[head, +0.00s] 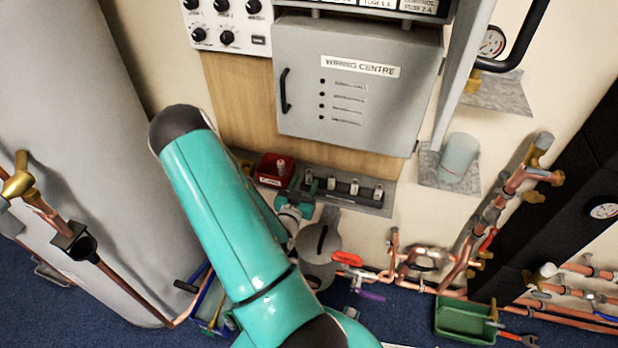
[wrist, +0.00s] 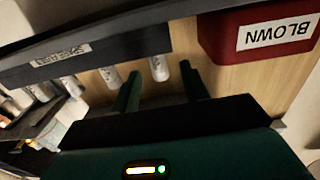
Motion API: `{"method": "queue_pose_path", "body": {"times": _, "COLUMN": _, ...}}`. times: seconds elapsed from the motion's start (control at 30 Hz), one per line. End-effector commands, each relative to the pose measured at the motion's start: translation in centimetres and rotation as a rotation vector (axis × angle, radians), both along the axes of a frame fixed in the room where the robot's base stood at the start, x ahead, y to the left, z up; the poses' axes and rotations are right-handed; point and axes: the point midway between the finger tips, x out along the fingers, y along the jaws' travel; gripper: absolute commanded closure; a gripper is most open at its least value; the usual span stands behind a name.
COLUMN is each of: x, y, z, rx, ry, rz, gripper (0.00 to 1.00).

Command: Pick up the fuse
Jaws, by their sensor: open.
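Several white fuses stand in a row along a dark rack (head: 344,196) on a shelf in the head view; the rack also shows in the wrist view (wrist: 105,47). In the wrist view, the fuse (wrist: 158,68) nearest the red bin appears between the tips of my two fingers. My gripper (wrist: 161,73) is open, with a finger to either side of that fuse and no clear contact. Whether the fuse is fully within the jaws in depth, I cannot tell. In the head view my gripper is small at the rack's left end, partly hidden by my arm.
A red bin (head: 270,172) labelled BLOWN (wrist: 262,36) sits left of the rack in the head view, with a pale cylinder in it. The grey wiring centre cabinet (head: 350,108) hangs above. A translucent cup (head: 458,158) stands to the right. Copper pipes run below.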

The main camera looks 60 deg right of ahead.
Motion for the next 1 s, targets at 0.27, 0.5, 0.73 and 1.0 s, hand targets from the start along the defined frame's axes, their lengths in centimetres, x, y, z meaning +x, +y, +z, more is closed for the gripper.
{"method": "queue_pose_path", "body": {"times": 0.27, "x": 0.3, "y": -4.0, "z": 0.4, "rx": -0.002, "ry": -0.002, "rz": -0.002, "gripper": 0.55}}
{"method": "queue_pose_path", "body": {"times": 0.5, "x": 0.4, "y": -4.3, "z": 0.4, "rx": -0.001, "ry": 0.000, "rz": 0.000, "gripper": 0.55}}
{"method": "queue_pose_path", "body": {"times": 0.73, "x": 0.4, "y": -4.3, "z": 0.4, "rx": 0.000, "ry": 0.000, "rz": 0.000, "gripper": 0.98}}
{"method": "queue_pose_path", "body": {"times": 1.0, "x": 0.4, "y": -4.3, "z": 0.4, "rx": -0.001, "ry": 0.000, "rz": 0.000, "gripper": 1.00}}
